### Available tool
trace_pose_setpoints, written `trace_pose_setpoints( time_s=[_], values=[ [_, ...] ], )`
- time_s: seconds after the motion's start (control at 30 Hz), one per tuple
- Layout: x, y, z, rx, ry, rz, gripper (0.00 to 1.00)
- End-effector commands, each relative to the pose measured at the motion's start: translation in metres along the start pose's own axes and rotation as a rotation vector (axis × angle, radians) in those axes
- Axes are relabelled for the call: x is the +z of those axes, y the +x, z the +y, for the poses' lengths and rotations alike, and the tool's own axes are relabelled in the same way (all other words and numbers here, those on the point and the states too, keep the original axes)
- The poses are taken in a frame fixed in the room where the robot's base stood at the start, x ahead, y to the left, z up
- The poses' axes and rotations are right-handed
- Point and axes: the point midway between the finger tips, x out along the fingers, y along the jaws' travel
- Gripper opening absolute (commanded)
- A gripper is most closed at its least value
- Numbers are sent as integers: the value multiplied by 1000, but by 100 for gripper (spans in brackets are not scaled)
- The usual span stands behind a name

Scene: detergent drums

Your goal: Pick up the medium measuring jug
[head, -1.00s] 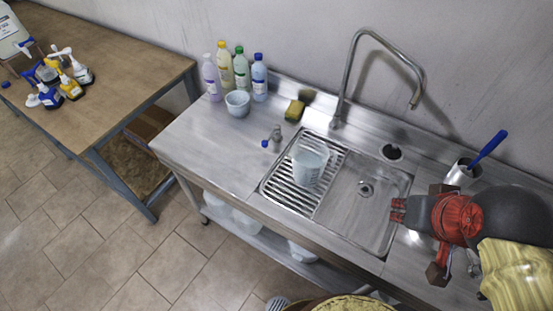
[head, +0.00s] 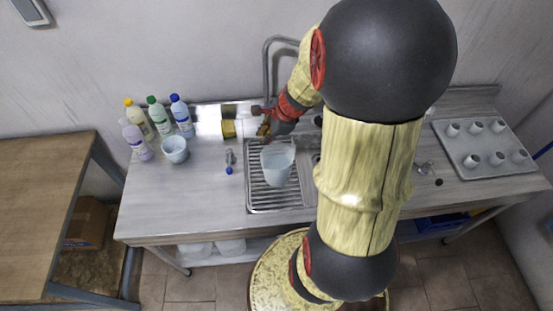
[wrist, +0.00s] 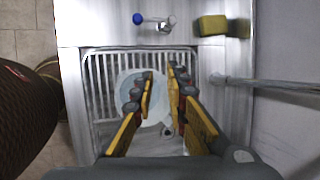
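A pale, translucent measuring jug (head: 277,168) stands on the ribbed drainer left of the sink basin; it also shows in the wrist view (wrist: 128,90), partly behind my fingers. A smaller pale jug or cup (head: 175,149) stands on the counter near the bottles. I cannot tell by a label which one is medium. My gripper (head: 263,119) is above the back edge of the drainer, beside the tap. In the wrist view my gripper (wrist: 161,76) is open, with a gap between its fingers, above the right part of the jug. Nothing is held.
The tall sink tap (wrist: 275,83) stands close to my gripper. Several bottles (head: 158,118) stand at the back left. A tray of cups (head: 485,148) is at right.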

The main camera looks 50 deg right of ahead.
Motion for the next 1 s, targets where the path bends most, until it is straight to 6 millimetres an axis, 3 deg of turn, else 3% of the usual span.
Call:
trace_pose_setpoints(
  time_s=[0.03,0.1,0.2,0.33,0.47,0.8,1.0],
  values=[
    [-32,5,-5,0,184,15,14],
    [-68,15,-8,-13,408,34,14],
    [-111,26,-6,-30,658,57,14],
    [-143,34,0,-45,843,76,14],
    [-154,45,4,-50,909,83,14],
    [-160,98,3,-50,907,84,14],
    [-161,109,2,-51,907,83,14]
  ],
)
